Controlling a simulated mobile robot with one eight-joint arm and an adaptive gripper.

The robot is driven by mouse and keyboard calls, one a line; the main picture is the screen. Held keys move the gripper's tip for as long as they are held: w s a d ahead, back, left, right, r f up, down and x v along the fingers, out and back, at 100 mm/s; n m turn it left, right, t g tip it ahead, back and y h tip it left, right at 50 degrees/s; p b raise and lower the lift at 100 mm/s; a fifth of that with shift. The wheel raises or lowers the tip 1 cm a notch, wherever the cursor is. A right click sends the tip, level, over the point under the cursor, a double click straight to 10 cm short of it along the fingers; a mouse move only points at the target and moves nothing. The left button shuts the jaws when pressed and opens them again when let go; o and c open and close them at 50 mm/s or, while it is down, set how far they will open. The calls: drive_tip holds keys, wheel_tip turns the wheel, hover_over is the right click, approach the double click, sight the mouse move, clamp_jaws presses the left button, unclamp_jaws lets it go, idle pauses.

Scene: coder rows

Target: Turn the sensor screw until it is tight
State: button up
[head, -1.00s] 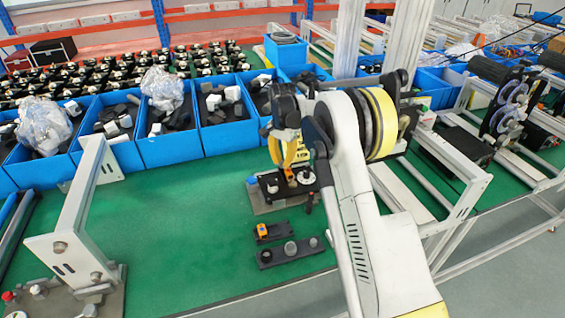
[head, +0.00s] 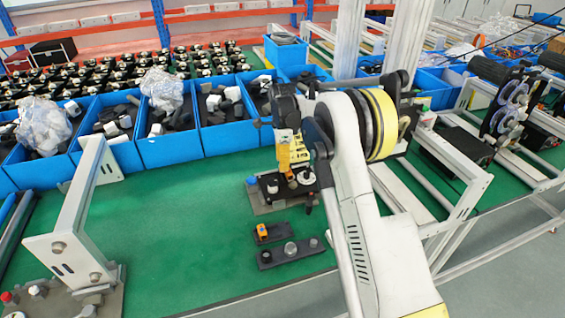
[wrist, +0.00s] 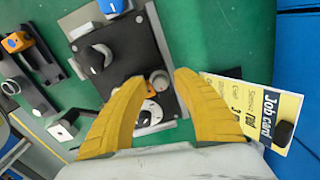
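A black fixture plate on a grey base (head: 262,207) lies on the green bench; in the wrist view its black top (wrist: 125,52) carries several knobs. A small round grey-pink head (wrist: 160,81), possibly the sensor screw, shows between my fingertips.
A black pointer knob (wrist: 97,58) and a blue knob (wrist: 114,5) stand on the fixture. A yellow job card (wrist: 255,106) lies close on the right. A dark rack (head: 290,252) and an orange-topped part (head: 262,231) lie in front.

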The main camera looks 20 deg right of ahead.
drive_tip(key=shift+r+p, duration=1.45)
drive_tip(key=shift+r, duration=1.05)
drive_tip(key=shift+s+r, duration=0.1)
drive_tip(key=shift+r, duration=0.15)
drive_tip(key=s+a+r+n+t+b, duration=0.1)
drive_tip(key=s+a+r+n+t, duration=0.15)
drive_tip(key=s+r+n, duration=1)
drive_tip(key=s+n+t+b, duration=0.1)
drive_tip(key=s+n+t, duration=0.3)
drive_tip(key=s, duration=2.2)
drive_tip(key=n, duration=0.2)
drive_tip(key=shift+s+a+f+n+t+b, duration=0.2)
drive_tip(key=shift+a+f+n+t+b, duration=0.1)
drive_tip(key=shift+f+n+t, duration=0.05)
